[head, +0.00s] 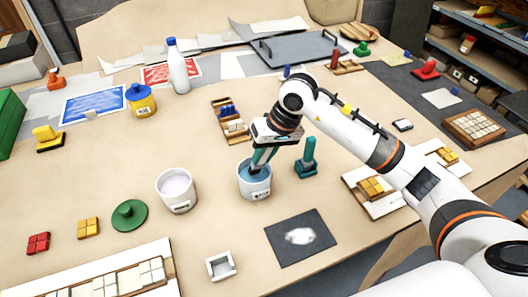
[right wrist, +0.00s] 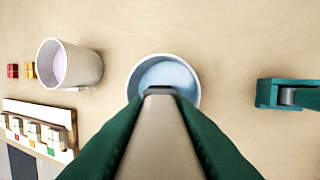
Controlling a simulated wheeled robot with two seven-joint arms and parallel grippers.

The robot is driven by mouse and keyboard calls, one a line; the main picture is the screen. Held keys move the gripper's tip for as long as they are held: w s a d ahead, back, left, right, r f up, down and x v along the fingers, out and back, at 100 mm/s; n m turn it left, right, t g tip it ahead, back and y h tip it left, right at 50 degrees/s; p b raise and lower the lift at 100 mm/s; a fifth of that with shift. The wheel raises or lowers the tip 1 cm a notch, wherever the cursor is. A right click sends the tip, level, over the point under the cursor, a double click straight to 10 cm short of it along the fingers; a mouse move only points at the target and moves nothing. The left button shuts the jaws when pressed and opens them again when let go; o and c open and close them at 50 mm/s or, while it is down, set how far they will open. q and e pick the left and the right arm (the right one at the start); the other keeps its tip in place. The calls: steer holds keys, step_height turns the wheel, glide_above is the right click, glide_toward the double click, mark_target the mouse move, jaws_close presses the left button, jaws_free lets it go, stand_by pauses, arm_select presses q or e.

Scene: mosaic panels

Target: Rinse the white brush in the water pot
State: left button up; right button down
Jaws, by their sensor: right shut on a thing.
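The water pot (head: 255,188) is a white cup with a label and pale blue water, standing near the middle of the table. My right gripper (head: 260,162) points down over it, its teal fingers at the rim. In the right wrist view the gripper is shut on a pale, flat handle that ends in a dark tip, which I take to be the white brush (right wrist: 161,125). The tip overlaps the water pot's opening (right wrist: 190,80). The bristles are hidden, and I cannot tell how deep they are. My left gripper is not in view.
A second white pot (head: 177,194) with pale lilac contents stands to the left. A teal block-like tool (head: 306,160) stands close on the right. A dark panel with a white patch (head: 300,250) and a small white square tray (head: 220,265) lie in front. A white bottle (head: 178,70) stands behind.

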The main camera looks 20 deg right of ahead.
steer(key=shift+f+b, duration=0.55)
steer(key=shift+b, duration=0.1)
stand_by(0.6)
steer(key=shift+s+f+b, duration=0.15)
steer(key=shift+b, duration=0.4)
stand_by(2.1)
step_height(320, 180, up, 2)
steer(key=shift+r+p, duration=0.1)
steer(key=shift+p, duration=0.3)
steer(key=shift+r+p, duration=0.7)
steer(key=shift+r, duration=1.85)
